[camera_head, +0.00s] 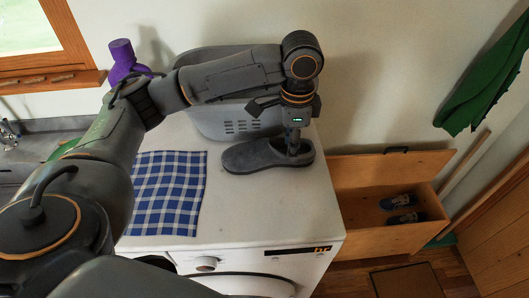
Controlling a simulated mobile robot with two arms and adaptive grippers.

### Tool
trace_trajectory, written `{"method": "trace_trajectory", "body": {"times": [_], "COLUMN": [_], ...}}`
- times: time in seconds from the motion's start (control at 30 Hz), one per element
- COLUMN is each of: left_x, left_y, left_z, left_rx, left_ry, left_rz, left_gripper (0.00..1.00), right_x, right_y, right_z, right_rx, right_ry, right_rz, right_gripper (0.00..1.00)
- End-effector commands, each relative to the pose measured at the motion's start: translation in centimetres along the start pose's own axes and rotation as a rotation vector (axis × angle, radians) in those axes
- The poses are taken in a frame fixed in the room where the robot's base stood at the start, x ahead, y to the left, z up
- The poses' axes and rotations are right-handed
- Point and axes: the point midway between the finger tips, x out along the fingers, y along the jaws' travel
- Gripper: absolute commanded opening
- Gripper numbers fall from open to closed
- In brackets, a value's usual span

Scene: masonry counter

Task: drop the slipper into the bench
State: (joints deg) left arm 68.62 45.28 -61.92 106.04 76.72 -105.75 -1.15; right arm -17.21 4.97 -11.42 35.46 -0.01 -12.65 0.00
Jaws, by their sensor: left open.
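A dark grey slipper (250,155) lies on the white top of a washing machine (255,205), its toe to the left and its opening to the right. My left gripper (293,148) points down over the slipper's right, open end. It is open, and its lower part overlaps the slipper in the picture; I cannot tell whether they touch. The wooden bench (385,240) stands on the floor to the right of the machine. It is open at the top, and blue shoes (402,208) lie inside. My right gripper is not in view.
A grey plastic basket (215,122) stands behind the slipper. A blue checked cloth (170,190) lies to its left, and a purple bottle (123,58) stands at the back left. A green cloth (485,85) hangs on the right wall. The machine's front top is clear.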

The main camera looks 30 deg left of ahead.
Motion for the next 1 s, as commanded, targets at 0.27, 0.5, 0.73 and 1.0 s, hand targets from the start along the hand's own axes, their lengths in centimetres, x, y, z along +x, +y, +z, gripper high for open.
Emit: {"method": "trace_trajectory", "body": {"times": [0.27, 0.5, 0.73, 1.0], "left_x": [3.5, 3.9, 3.9, 3.9], "left_y": [0.1, 0.1, 0.1, 0.1], "left_z": [-0.1, -0.1, -0.1, -0.1], "left_rx": [0.001, 0.001, 0.001, 0.001], "left_ry": [-0.002, -0.001, -0.001, -0.001], "left_rz": [0.002, 0.000, 0.000, 0.000], "left_gripper": [0.40, 0.40, 0.00, 0.00], "right_x": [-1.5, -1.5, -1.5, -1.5], "right_y": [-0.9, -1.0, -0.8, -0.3], "right_z": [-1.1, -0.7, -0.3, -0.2], "right_rx": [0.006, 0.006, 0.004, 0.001], "right_ry": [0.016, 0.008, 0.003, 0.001], "right_rz": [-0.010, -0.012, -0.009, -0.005], "right_gripper": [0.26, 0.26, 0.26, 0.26]}}
